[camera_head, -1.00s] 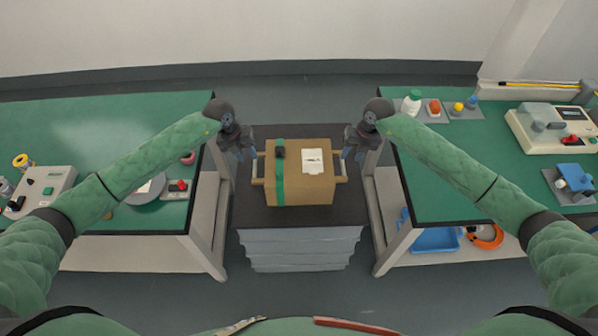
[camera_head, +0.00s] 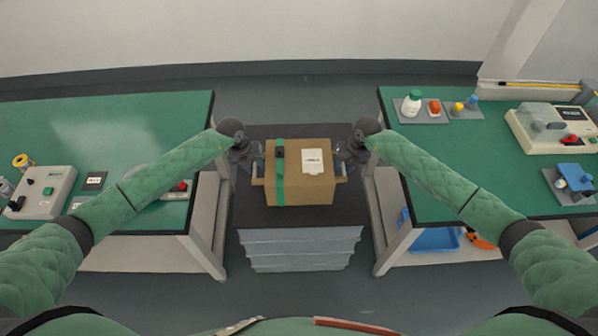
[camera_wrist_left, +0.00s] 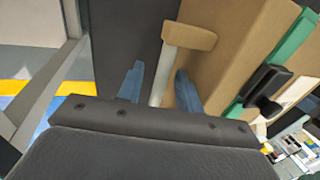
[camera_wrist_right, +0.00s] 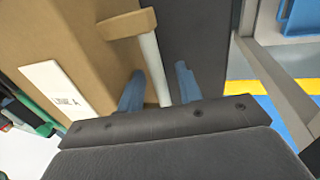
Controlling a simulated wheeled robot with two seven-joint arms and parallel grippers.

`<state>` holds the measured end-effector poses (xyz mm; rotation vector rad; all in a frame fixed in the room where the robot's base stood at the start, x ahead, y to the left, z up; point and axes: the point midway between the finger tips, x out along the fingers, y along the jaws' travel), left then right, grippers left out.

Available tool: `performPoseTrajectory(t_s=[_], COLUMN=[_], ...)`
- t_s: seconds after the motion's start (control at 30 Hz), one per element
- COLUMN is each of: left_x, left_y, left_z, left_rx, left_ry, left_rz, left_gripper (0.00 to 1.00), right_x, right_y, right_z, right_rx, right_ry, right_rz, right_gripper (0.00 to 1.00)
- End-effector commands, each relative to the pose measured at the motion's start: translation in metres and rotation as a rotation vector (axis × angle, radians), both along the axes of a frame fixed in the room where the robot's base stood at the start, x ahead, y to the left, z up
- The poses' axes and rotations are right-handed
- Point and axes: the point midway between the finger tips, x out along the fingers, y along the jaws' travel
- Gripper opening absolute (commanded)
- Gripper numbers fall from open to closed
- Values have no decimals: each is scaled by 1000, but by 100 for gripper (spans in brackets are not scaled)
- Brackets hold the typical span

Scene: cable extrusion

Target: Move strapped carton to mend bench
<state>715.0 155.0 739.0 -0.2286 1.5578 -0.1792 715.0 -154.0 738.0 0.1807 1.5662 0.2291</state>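The strapped carton (camera_head: 325,193) is a brown box with a green strap (camera_head: 280,180), a black buckle and a white label (camera_head: 313,161). It sits upright on a dark-topped grey stand, with a handle on each side. My left gripper (camera_head: 257,165) is at the left handle; in the left wrist view its blue fingers (camera_wrist_left: 160,88) are apart, with the handle (camera_wrist_left: 188,36) between them. My right gripper (camera_head: 343,163) is at the right handle; in the right wrist view its fingers (camera_wrist_right: 160,88) are apart around the handle (camera_wrist_right: 128,25). Gaps show beside both handle posts.
Green-topped benches stand at the left (camera_head: 110,125) and right (camera_head: 425,160), close to the stand (camera_head: 300,249). The left bench holds a control box (camera_head: 42,191). The right bench holds bottles, trays and a machine (camera_head: 550,130). A blue bin (camera_head: 435,239) is below it.

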Motion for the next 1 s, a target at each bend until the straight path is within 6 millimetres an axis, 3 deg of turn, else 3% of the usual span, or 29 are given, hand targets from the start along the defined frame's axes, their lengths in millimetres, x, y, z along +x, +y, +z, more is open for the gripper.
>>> performPoseTrajectory(t_s=[0.33, 0.53, 1.0], left_x=[0, 0, 0], left_y=[-1, -1, -1], left_z=[-3, -3, -3], left_rx=[-1, -1, 0], left_ry=[0, 0, 0], left_rz=[0, 0, 0], left_gripper=[36, 0, 0], right_x=[0, 0, 0], right_y=[1, 1, 0], right_z=[-3, -3, -3], right_rx=[0, 0, -1], right_ry=[0, 0, 0], right_rz=[0, 0, 0], right_gripper=[35, 0, 0])
